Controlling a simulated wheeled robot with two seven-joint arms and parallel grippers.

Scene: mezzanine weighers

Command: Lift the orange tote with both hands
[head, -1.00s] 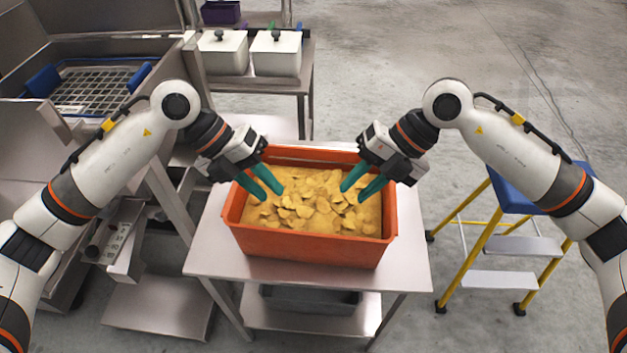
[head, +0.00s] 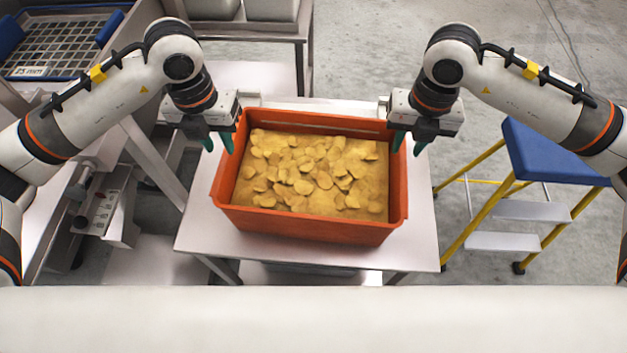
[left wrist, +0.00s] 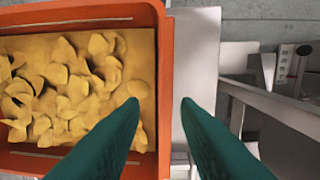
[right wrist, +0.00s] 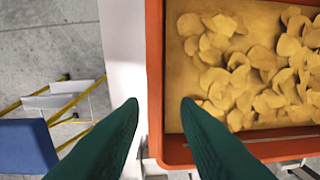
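The orange tote (head: 305,226), filled with yellow chips (head: 310,172), sits on a steel table (head: 196,225). My left gripper (head: 219,143) is open at the tote's left wall. In the left wrist view its green fingers (left wrist: 160,105) are apart, with the tote's rim (left wrist: 166,60) between them. My right gripper (head: 407,144) is open at the tote's right wall. In the right wrist view its fingers (right wrist: 160,105) are apart, with the tote's rim (right wrist: 154,60) between them. I cannot tell whether any finger touches the wall.
A blue-topped yellow step stool (head: 550,155) stands on the floor to the right. Steel equipment with a grid tray (head: 65,45) is at the left. A second table with white containers (head: 272,10) stands behind. Bare floor lies at the back right.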

